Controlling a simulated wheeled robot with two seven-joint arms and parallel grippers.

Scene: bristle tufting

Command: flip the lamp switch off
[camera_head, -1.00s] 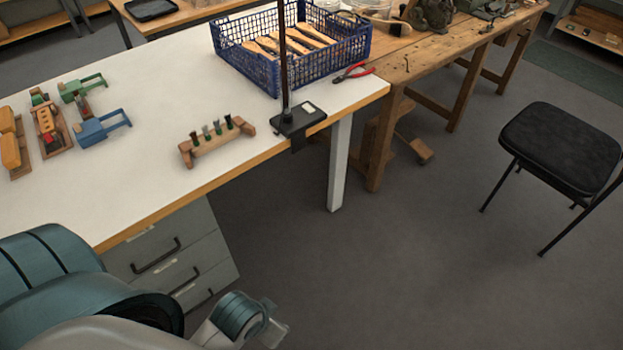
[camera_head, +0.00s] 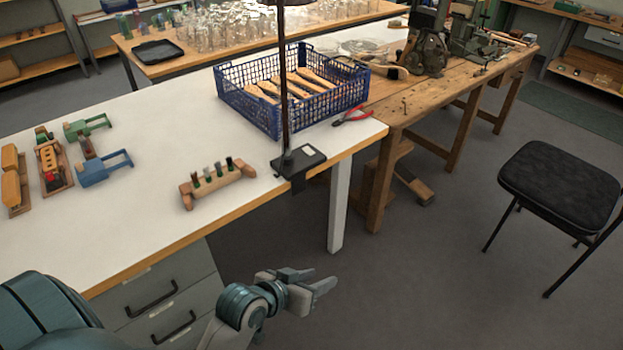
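The lamp's black base (camera_head: 299,161) is clamped at the right end of the white table, by the front edge. Its thin dark pole (camera_head: 285,95) rises out of the top of the picture, so the lamp head is not clearly seen. A small pale rectangle (camera_head: 309,151) sits on top of the base; I cannot tell whether it is the switch or how it is set. My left gripper (camera_head: 320,297) is in front of the table, below and apart from the lamp base. Its fingers look spread and empty. My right gripper is not in view.
A blue crate (camera_head: 262,112) with wooden-handled tools stands behind the pole, red pliers (camera_head: 352,116) beside it. A wooden holder (camera_head: 217,184) with bristle tufts is left of the base. A black chair (camera_head: 560,186) stands at right. The floor between is free.

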